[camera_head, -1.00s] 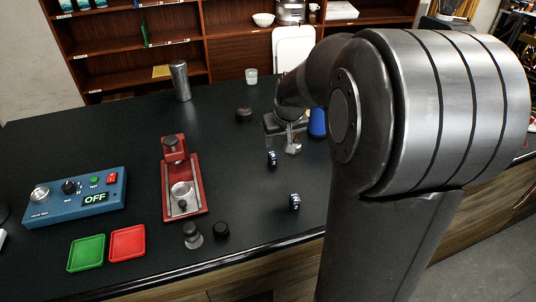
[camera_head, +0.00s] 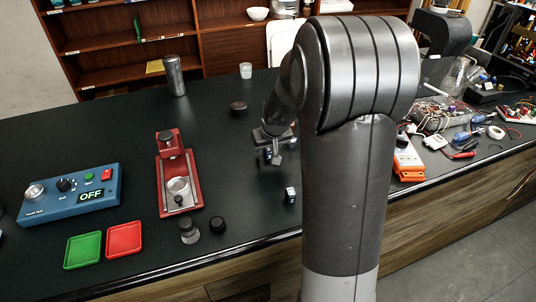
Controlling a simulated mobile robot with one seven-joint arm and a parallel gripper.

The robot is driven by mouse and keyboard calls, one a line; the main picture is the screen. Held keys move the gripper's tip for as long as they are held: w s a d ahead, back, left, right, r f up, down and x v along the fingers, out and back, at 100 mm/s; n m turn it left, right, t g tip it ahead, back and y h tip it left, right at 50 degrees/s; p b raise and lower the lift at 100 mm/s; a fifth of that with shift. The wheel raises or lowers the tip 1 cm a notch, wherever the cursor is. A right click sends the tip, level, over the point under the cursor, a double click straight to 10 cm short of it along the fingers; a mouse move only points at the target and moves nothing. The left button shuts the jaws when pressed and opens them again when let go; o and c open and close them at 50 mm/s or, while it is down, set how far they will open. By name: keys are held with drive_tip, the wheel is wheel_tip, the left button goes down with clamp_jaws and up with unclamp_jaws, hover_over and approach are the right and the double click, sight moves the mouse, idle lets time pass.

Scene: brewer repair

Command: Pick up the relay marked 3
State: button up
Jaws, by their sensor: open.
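Two small dark relays with pale markings stand on the dark counter, right of the red brewer. The nearer relay (camera_head: 290,195) stands clear by the counter's front part. The farther relay (camera_head: 267,155) is at my gripper (camera_head: 272,157), largely covered by it. My gripper points down over that farther relay with its jaws open. I cannot tell whether the fingers are on both sides of it or touching it. The numbers on the relays are too small to read.
The red brewer (camera_head: 180,184) stands left of the relays. Two dark knobs (camera_head: 189,231) (camera_head: 217,224) lie in front of it. A blue test box (camera_head: 72,195), green tray (camera_head: 83,250) and red tray (camera_head: 124,239) are farther left. A dark round piece (camera_head: 238,108) lies behind. Tools clutter the right.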

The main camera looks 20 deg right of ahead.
drive_tip(key=shift+c, duration=0.4)
clamp_jaws()
drive_tip(key=shift+r, duration=0.15)
